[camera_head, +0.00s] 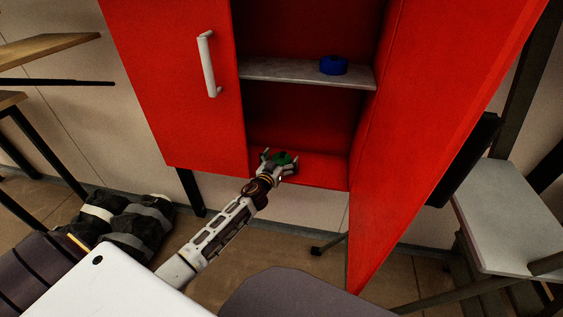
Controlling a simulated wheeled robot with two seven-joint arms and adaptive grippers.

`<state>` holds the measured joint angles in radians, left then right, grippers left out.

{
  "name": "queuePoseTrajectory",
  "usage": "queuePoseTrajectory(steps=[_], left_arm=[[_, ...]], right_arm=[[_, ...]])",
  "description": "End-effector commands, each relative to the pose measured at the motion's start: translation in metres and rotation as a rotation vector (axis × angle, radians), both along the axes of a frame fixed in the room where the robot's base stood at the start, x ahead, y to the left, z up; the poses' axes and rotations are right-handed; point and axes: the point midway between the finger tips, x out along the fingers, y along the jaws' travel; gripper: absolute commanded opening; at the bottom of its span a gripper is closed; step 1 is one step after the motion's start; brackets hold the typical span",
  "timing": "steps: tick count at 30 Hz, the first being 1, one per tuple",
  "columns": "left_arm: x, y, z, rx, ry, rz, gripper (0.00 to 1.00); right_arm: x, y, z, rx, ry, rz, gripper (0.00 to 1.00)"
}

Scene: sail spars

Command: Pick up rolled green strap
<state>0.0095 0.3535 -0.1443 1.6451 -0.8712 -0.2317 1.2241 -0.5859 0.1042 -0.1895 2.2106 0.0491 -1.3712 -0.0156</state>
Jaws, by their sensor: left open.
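The rolled green strap (283,158) lies on the bottom of the red cabinet (331,171), near its front edge. My left gripper (279,160) reaches in from the lower left and is open, with its fingers on either side of the strap. I cannot tell whether the fingers touch it. The gripper hides part of the strap. My right gripper is not in view.
A blue roll (333,65) sits on the grey shelf (290,73) above. The cabinet's left door (170,80) has a white handle, and its right door (430,130) stands open. A grey-topped table (505,215) is at right. Dark rolled bundles (140,225) lie at lower left.

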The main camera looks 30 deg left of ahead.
Motion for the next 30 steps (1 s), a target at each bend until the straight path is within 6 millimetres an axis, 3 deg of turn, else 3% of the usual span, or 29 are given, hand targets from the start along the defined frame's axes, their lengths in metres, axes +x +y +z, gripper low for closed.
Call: queuePoseTrajectory(steps=[14,27,30], left_arm=[[0.0006,0.0001,-0.0001,0.0,0.0,0.0,0.99],[0.0007,0.0001,0.0004,-0.001,0.0,0.0,0.46],[0.0007,0.0001,0.0004,-0.001,0.0,0.0,0.46]], right_arm=[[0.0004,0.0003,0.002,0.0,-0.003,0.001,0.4],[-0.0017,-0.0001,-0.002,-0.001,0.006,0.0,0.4],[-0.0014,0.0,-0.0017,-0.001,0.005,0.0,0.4]])
